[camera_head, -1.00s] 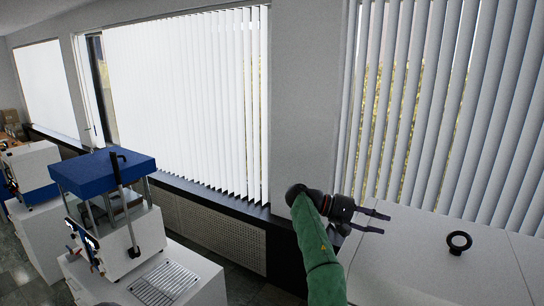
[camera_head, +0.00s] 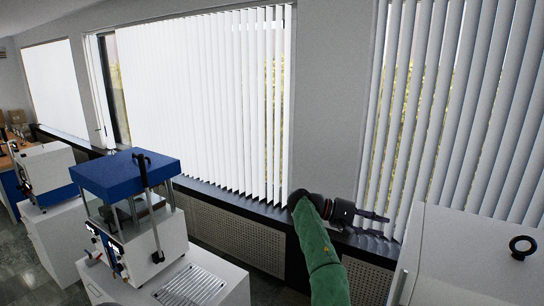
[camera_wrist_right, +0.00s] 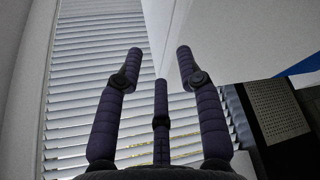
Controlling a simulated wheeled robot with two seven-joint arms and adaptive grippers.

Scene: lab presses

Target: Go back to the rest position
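My right arm, in a green sleeve, comes up from the bottom in the head view. Its dark gripper (camera_head: 380,222) points right, in front of the dark sill and the window wall. In the right wrist view the gripper (camera_wrist_right: 158,66) has its dark fingers spread apart, with nothing between them. My left arm and gripper are not in view.
A press with a blue top (camera_head: 125,172) stands on a white cabinet at left, with another press (camera_head: 45,170) behind it. A white unit (camera_head: 465,250) with a black ring (camera_head: 522,246) is at right. Blinds (camera_head: 200,100) cover the windows.

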